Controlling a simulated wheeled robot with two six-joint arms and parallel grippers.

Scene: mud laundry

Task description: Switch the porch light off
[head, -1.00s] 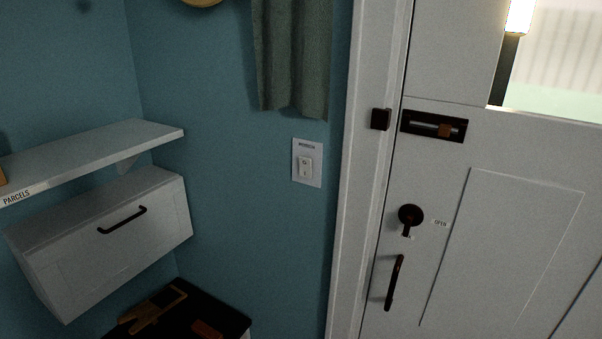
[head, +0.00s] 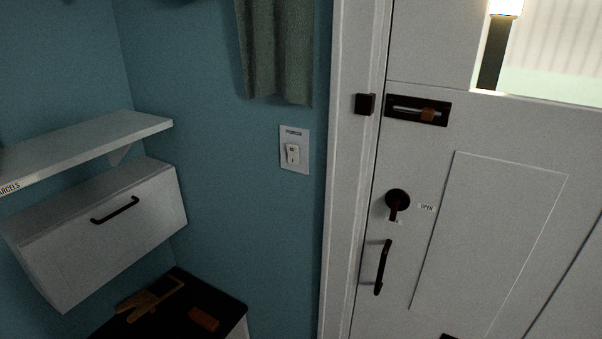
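The porch light switch (head: 292,154) is a white rocker on a white wall plate labelled "PORCH" (head: 294,132). It is on the teal wall, left of the door frame. A lit lamp (head: 506,8) on a dark post (head: 494,55) shows through the door's window at the upper right. Neither of my grippers shows in the head view.
The white door (head: 500,220) at right carries a slide bolt (head: 417,109), a turn knob (head: 397,201) and a pull handle (head: 382,267). A curtain (head: 272,50) hangs above the switch. At left are a shelf (head: 80,147), a drop-front box (head: 100,230) and a dark bench top (head: 215,300).

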